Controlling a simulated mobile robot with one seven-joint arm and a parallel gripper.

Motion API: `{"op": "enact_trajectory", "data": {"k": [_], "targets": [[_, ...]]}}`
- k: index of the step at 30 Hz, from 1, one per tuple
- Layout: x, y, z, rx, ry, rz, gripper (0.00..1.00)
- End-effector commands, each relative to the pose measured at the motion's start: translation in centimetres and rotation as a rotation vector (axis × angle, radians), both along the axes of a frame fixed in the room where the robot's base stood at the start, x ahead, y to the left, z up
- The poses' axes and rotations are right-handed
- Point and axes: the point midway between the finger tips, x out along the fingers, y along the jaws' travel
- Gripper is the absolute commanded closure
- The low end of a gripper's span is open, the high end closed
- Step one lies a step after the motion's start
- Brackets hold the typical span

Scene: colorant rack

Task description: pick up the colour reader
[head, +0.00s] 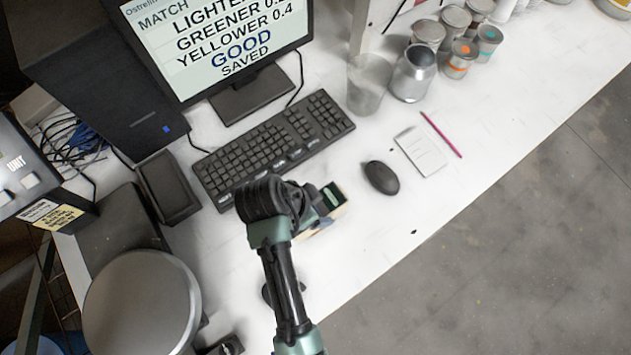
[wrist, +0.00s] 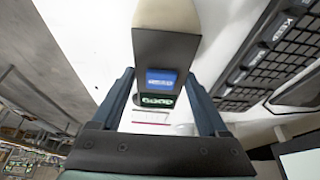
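The colour reader (wrist: 165,55) is a dark block with a cream body, a blue button and a small green display reading GOOD. In the wrist view it lies between the two fingers of my gripper (wrist: 160,78), which flank its dark end closely. I cannot tell whether both fingers touch it. In the head view my gripper (head: 312,203) is over the desk in front of the keyboard. The reader's dark end with a green patch (head: 334,194) shows just past it, and the rest is partly hidden. I cannot tell whether the reader rests on the desk.
A keyboard (head: 270,147) lies behind my gripper, and a black mouse (head: 381,178) to its right. A white card (head: 422,152) and pink pencil (head: 442,135) lie beyond the mouse. Metal cans (head: 413,75) stand at the back. A monitor (head: 220,45) reads GOOD, SAVED. Front-right desk is clear.

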Motion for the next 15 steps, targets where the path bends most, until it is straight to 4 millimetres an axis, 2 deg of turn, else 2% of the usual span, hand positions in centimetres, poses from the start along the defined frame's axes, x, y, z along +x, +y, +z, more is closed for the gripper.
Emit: {"op": "enact_trajectory", "data": {"k": [1,10,15], "targets": [[-0.01,0.0,0.02,0.0,0.0,0.0,0.45],[-0.01,0.0,0.05,-0.001,0.001,0.0,0.99],[0.1,0.02,0.2,0.0,-0.003,0.0,1.0]]}}
